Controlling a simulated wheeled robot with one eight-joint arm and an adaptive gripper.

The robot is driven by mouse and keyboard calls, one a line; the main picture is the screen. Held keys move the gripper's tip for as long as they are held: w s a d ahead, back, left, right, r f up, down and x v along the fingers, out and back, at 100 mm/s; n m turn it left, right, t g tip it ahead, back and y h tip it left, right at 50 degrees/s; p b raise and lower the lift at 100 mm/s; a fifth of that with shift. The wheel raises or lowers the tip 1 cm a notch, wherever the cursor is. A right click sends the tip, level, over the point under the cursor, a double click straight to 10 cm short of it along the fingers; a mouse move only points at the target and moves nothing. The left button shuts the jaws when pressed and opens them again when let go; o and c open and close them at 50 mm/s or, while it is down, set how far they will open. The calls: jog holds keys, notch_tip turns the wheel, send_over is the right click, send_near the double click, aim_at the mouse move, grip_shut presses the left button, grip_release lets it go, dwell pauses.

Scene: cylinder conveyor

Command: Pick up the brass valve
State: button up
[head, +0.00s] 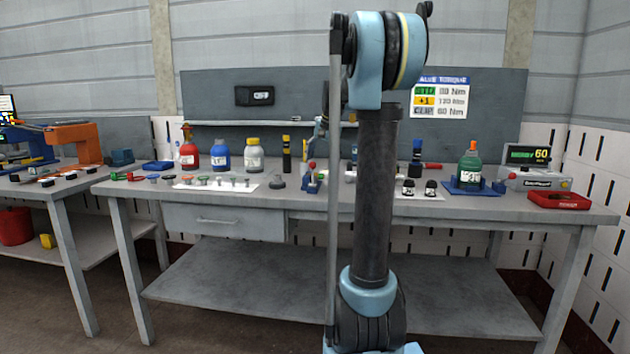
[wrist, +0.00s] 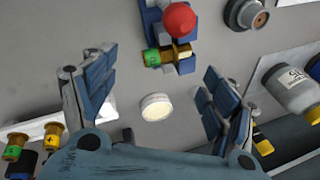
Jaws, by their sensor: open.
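A brass-coloured fitting (wrist: 178,53) with a green end sits at a blue fixture (wrist: 152,14) with a red ball (wrist: 179,20), at the top middle of the wrist view; it looks like the brass valve, though I cannot be sure. In the head view a small blue fixture with a red ball (head: 311,165) stands on the bench, left of my arm; its brass part is too small to make out. My gripper (wrist: 155,95) is open and empty, its two fingers wide apart below the fitting in the picture. The gripper is hard to make out in the head view.
A pale round disc (wrist: 155,106) shows between the fingers. A grey round part (wrist: 246,13) and a labelled bottle (wrist: 297,85) are at the right. Brass pieces with green and yellow ends (wrist: 53,135) lie at lower left. The bench (head: 400,232) holds several bottles and tools.

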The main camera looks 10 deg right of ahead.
aim_at(315, 176)
jog(key=shift+a+x, duration=0.2)
jog(key=shift+x, duration=2.6)
jog(key=shift+w+r, duration=0.1)
jog(key=shift+w, duration=0.1)
jog(key=shift+c, duration=0.3)
jog(key=c, duration=1.3)
